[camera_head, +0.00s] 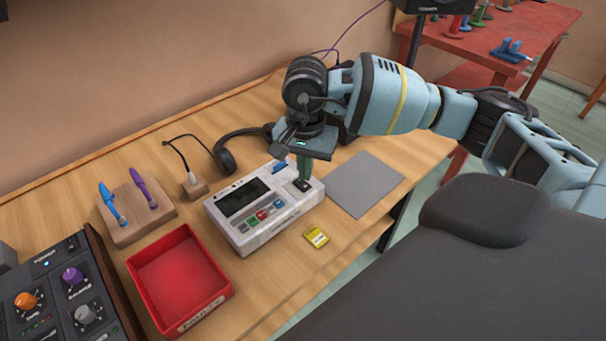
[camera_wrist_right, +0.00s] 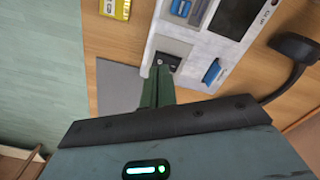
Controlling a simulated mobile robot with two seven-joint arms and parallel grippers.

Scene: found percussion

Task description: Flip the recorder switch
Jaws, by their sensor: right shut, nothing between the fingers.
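The recorder (camera_head: 240,228) is a white box on the wooden table, with a dark screen and a row of coloured buttons; it also shows in the right wrist view (camera_wrist_right: 205,45). Its black rocker switch (camera_head: 302,185) sits at the recorder's right end, and in the right wrist view the switch (camera_wrist_right: 169,60) lies right at my fingertips. My right gripper (camera_head: 304,178) is shut and empty, pointing down at the switch. Its tips look to be at or just above the switch; contact is unclear. The fingers partly hide the switch. My left gripper is not in view.
A red tray (camera_head: 222,297) stands front left of the recorder. A yellow card (camera_head: 316,237) lies in front and a grey mat (camera_head: 364,184) to the right. A knobbed mixer (camera_head: 110,300) stands far left.

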